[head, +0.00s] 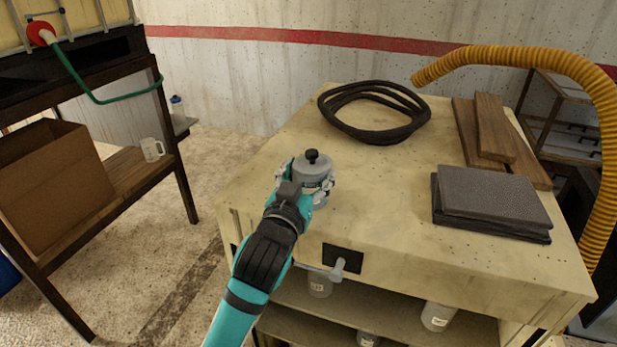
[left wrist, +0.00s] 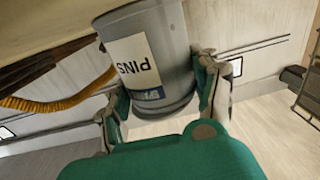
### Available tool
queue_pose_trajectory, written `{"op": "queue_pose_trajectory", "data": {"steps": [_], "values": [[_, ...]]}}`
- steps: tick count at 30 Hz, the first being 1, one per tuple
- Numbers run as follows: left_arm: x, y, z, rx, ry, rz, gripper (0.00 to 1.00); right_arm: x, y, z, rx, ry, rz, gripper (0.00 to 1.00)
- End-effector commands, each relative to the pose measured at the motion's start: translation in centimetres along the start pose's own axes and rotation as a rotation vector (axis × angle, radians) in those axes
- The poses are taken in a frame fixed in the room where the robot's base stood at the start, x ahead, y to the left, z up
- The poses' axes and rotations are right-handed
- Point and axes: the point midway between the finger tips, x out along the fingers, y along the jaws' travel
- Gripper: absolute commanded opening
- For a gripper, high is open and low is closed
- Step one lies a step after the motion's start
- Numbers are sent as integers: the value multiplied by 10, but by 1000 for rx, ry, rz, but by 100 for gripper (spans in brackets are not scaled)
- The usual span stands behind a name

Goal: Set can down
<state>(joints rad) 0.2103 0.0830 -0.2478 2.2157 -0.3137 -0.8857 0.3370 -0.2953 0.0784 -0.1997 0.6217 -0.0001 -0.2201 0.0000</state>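The can (head: 313,172) is a grey cylinder with a black knob on its lid. It appears upright at the left front of the pale tabletop (head: 390,215). My left gripper (head: 306,188) has its fingers on both sides of the can and looks shut on it. In the left wrist view the can (left wrist: 152,60), with a white label reading "PINS", lies between the fingers of the left gripper (left wrist: 166,100). I cannot tell whether the can's base touches the tabletop. My right gripper is not in view.
A black hose coil (head: 372,112), wooden boards (head: 492,128) and grey mats (head: 492,200) lie on the tabletop, with bare surface between. Pale containers (head: 437,316) stand on the shelf below. A yellow hose (head: 597,110) arches at right. A cardboard box (head: 55,180) and mug (head: 152,149) stand left.

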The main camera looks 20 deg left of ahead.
Motion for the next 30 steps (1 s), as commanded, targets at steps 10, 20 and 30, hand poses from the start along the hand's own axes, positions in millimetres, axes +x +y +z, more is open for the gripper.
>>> {"op": "queue_pose_trajectory", "data": {"steps": [10, 20, 30], "values": [[0, 0, 0, -1, -2, 1, 87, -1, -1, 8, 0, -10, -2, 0], [-24, 1, 3, -3, 0, 2, 87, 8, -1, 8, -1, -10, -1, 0], [-95, 0, -6, -2, -10, -2, 87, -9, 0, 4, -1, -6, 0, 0]]}}
